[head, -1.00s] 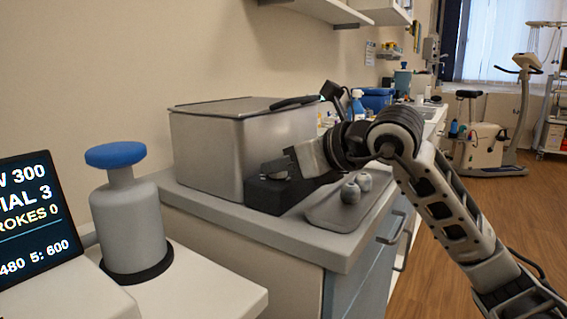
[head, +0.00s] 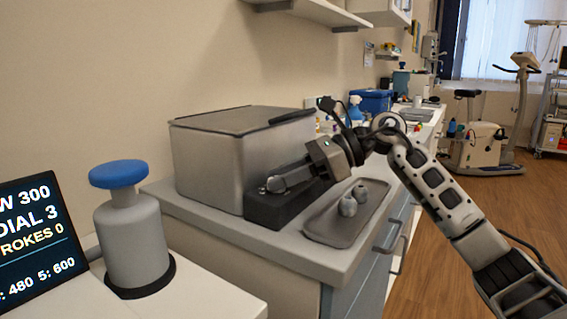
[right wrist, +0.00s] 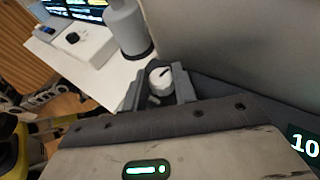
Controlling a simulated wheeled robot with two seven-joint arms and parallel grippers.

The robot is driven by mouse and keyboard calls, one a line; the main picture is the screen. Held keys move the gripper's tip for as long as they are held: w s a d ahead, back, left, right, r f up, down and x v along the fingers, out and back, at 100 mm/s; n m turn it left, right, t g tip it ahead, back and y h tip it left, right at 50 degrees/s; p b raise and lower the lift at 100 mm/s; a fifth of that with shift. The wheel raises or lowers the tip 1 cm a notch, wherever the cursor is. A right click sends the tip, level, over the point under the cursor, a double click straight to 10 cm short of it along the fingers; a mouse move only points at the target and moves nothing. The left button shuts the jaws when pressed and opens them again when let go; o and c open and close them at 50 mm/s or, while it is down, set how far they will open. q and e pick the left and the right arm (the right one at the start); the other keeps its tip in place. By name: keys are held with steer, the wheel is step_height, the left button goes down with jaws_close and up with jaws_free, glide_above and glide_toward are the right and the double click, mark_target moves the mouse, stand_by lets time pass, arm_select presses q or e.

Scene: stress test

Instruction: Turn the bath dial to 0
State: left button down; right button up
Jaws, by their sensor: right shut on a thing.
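The bath dial (right wrist: 160,78) is a pale round knob with a dark mark on top. It sits between the fingers of my right gripper (right wrist: 161,88) in the right wrist view. In the head view my right gripper (head: 270,185) is shut on the knob at the front end of a dark block (head: 268,208). This block stands against the grey metal bath (head: 212,165), which has its lid on. The screen (head: 35,240) at the left reads "DIAL 3" and "STROKES 0". My left gripper is not in view.
A grey bottle with a blue top (head: 132,240) stands on the white table at the left. A grey tray (head: 325,228) with small rounded items (head: 347,206) lies right of the block. A blue box (head: 371,101) stands farther back on the counter.

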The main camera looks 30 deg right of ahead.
steer(key=shift+w+r+n+g+y+p, duration=0.1)
steer(key=shift+r+n+g+y+p, duration=0.2)
steer(key=shift+n+g+p, duration=0.15)
steer(key=shift+d+n+g+p, duration=0.1)
steer(key=shift+n+g+p, duration=0.3)
steer(key=shift+g, duration=0.15)
steer(key=shift+w+f+n+g+y+p, duration=0.15)
steer(key=shift+n+g+y+p, duration=0.35)
steer(key=shift+n+g+p, duration=0.6)
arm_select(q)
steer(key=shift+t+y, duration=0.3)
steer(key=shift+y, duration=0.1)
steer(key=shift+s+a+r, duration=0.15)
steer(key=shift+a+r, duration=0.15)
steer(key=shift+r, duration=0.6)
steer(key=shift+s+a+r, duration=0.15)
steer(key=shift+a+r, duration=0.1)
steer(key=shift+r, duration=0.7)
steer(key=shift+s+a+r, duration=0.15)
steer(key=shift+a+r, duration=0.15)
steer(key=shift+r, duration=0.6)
arm_select(e)
steer(key=shift+f+n+g, duration=0.15)
steer(key=shift+n+g, duration=0.3)
steer(key=shift+g, duration=0.15)
steer(key=o, duration=1)
steer(key=shift+c, duration=0.2)
